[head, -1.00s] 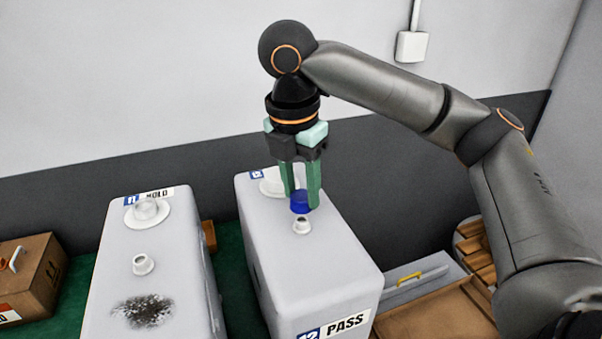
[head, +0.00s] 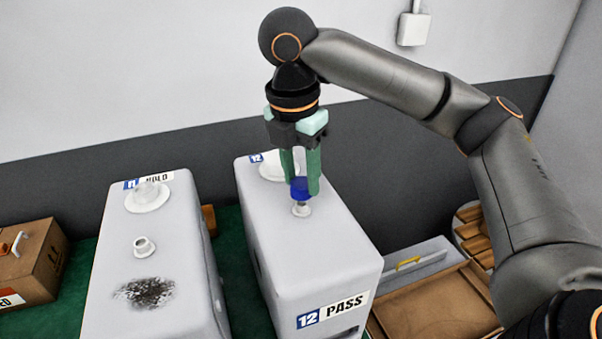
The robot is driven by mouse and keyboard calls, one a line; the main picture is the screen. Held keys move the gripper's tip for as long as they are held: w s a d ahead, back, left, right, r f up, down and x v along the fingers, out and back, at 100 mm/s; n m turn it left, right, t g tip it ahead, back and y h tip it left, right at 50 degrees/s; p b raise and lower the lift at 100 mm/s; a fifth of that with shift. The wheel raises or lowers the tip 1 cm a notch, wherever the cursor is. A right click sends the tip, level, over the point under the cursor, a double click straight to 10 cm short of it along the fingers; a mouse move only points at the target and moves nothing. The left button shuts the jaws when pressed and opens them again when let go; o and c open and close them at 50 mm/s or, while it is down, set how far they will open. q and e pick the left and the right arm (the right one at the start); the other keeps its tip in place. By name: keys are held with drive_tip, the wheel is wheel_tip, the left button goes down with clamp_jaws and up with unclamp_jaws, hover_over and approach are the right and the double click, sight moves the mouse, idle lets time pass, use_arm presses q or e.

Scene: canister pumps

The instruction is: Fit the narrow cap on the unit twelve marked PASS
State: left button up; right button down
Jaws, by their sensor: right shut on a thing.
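The unit twelve (head: 300,255) is a pale grey box with a "12 PASS" label (head: 332,312) on its front. A narrow white neck (head: 301,211) stands on its top, with a wider white fitting (head: 272,170) behind it. My right gripper (head: 301,187) points down over the narrow neck and is shut on the blue cap (head: 301,189). The cap is directly above the neck, very close to it; I cannot tell whether they touch. My left gripper is not in view.
Unit eleven (head: 150,255), marked HOLD, stands at left with two white necks and a dark stain on top. A cardboard box (head: 35,262) is at far left. A grey case with a yellow handle (head: 418,263) and a brown tray (head: 435,310) lie at right.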

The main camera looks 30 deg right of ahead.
drive_tip(key=shift+f, duration=1.65)
idle(1.3)
unclamp_jaws()
idle(0.6)
drive_tip(key=shift+r, duration=0.1)
drive_tip(key=shift+r, duration=4.4)
